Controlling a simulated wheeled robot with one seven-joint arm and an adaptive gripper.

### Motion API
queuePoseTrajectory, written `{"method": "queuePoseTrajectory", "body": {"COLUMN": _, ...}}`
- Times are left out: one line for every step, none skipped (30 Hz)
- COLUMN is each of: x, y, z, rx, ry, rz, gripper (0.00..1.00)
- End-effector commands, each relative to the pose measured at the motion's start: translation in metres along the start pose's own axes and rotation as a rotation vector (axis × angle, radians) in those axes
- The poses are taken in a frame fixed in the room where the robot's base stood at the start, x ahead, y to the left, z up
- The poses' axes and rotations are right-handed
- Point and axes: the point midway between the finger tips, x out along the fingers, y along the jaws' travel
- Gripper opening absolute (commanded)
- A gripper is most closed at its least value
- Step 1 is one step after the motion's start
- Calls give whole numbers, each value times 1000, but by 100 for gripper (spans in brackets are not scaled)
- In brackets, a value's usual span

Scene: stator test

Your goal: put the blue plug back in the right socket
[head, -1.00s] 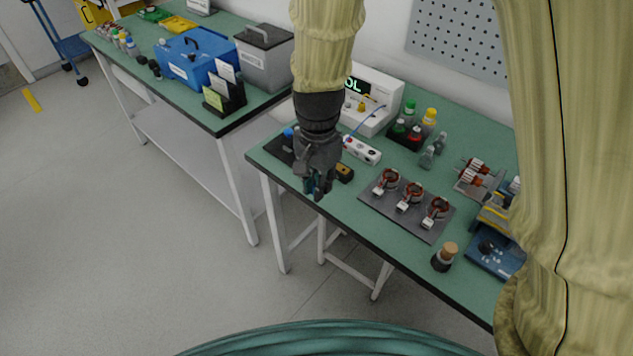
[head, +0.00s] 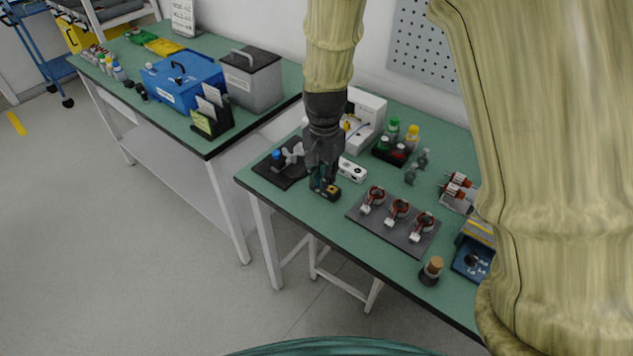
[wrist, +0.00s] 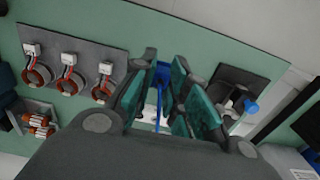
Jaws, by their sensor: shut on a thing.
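My gripper (head: 323,188) hangs over the green bench, in front of the white socket strip (head: 352,169). In the wrist view my gripper (wrist: 166,68) has its teal fingers shut on the blue plug (wrist: 161,74), with a blue cable running from it. In the head view the fingers hide the plug. The strip shows partly behind the fingers in the wrist view (wrist: 148,113). Its individual sockets are too small or covered to tell apart. The plug is apart from the strip.
A black and yellow block (head: 331,194) is close to my fingertips. A black mat (head: 290,177) with a clamp-like fixture lies to the left. A plate (head: 388,234) with several copper coils lies to the right. A white tester (head: 366,117) stands behind.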

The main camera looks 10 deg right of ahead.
Motion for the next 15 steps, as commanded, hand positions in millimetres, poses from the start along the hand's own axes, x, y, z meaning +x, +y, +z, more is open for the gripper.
{"method": "queuePoseTrajectory", "body": {"x": -2, "y": -2, "z": -6, "rx": 1, "ry": 0, "rz": -1, "gripper": 0}}
{"method": "queuePoseTrajectory", "body": {"x": -2, "y": -3, "z": -9, "rx": 1, "ry": -1, "rz": -1, "gripper": 0}}
{"method": "queuePoseTrajectory", "body": {"x": -1, "y": -4, "z": -13, "rx": 2, "ry": -1, "rz": 0, "gripper": 0}}
{"method": "queuePoseTrajectory", "body": {"x": -1, "y": -4, "z": -17, "rx": 2, "ry": 0, "rz": 0, "gripper": 0}}
{"method": "queuePoseTrajectory", "body": {"x": -1, "y": -6, "z": -20, "rx": 3, "ry": 0, "rz": -1, "gripper": 0}}
{"method": "queuePoseTrajectory", "body": {"x": -2, "y": -7, "z": -25, "rx": 2, "ry": 1, "rz": -1, "gripper": 0}}
{"method": "queuePoseTrajectory", "body": {"x": -2, "y": -8, "z": -28, "rx": 2, "ry": 0, "rz": -1, "gripper": 0}}
{"method": "queuePoseTrajectory", "body": {"x": -2, "y": -9, "z": -31, "rx": 2, "ry": 0, "rz": -1, "gripper": 0}}
{"method": "queuePoseTrajectory", "body": {"x": -1, "y": -10, "z": -35, "rx": 1, "ry": 0, "rz": -1, "gripper": 0}}
{"method": "queuePoseTrajectory", "body": {"x": -1, "y": -11, "z": -38, "rx": 1, "ry": 0, "rz": -1, "gripper": 0}}
{"method": "queuePoseTrajectory", "body": {"x": -1, "y": -12, "z": -42, "rx": 1, "ry": 0, "rz": -1, "gripper": 0}}
{"method": "queuePoseTrajectory", "body": {"x": -1, "y": -12, "z": -46, "rx": 1, "ry": 0, "rz": -1, "gripper": 0}}
{"method": "queuePoseTrajectory", "body": {"x": -2, "y": -14, "z": -50, "rx": 1, "ry": 0, "rz": -1, "gripper": 0}}
{"method": "queuePoseTrajectory", "body": {"x": -2, "y": -15, "z": -53, "rx": 1, "ry": 0, "rz": -1, "gripper": 0}}
{"method": "queuePoseTrajectory", "body": {"x": -1, "y": -16, "z": -57, "rx": 1, "ry": 0, "rz": -1, "gripper": 0}}
